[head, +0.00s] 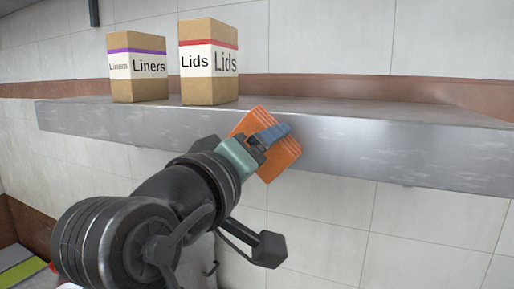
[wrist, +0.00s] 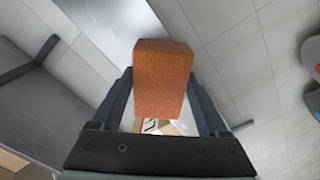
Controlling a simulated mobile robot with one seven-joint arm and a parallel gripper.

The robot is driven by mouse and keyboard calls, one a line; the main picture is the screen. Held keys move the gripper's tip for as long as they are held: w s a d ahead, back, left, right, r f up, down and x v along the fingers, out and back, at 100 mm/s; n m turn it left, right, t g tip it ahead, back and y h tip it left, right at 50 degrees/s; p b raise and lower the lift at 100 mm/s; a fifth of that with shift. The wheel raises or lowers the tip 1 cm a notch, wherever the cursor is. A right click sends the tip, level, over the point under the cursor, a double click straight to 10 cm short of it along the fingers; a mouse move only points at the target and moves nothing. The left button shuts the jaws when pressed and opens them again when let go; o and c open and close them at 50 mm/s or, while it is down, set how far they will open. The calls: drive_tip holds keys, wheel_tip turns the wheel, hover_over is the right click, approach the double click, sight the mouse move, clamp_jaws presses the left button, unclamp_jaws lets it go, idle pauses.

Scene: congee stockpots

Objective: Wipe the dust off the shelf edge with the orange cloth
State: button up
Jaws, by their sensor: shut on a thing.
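The orange cloth (head: 284,157) is a thick, folded pad with pale stripes. My gripper (head: 272,135) is shut on it and holds it tilted at the front edge of the metal shelf (head: 352,146). In the wrist view the cloth (wrist: 162,75) sits between the two fingers of my gripper (wrist: 160,105). The cloth overlaps the shelf's front face in the head view; whether it touches the face I cannot tell. Pale streaky dust marks (head: 455,148) show on the front face right of the cloth, and fainter ones show to the left.
A Liners box (head: 137,82) and a Lids box (head: 209,85) stand on the shelf's left half, the Lids box close behind my gripper. The shelf top to the right is clear. A tiled wall (head: 330,40) stands behind.

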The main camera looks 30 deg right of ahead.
drive_tip(key=shift+w+a+p, duration=0.15)
drive_tip(key=shift+w+a, duration=0.45)
drive_tip(key=shift+w, duration=0.2)
drive_tip(key=shift+w+a+p, duration=0.15)
drive_tip(key=shift+w+a, duration=0.4)
drive_tip(key=shift+w, duration=0.2)
drive_tip(key=shift+v, duration=2.8)
drive_tip(key=shift+s+a, duration=0.1)
drive_tip(key=shift+a, duration=0.05)
drive_tip(key=shift+v, duration=1.4)
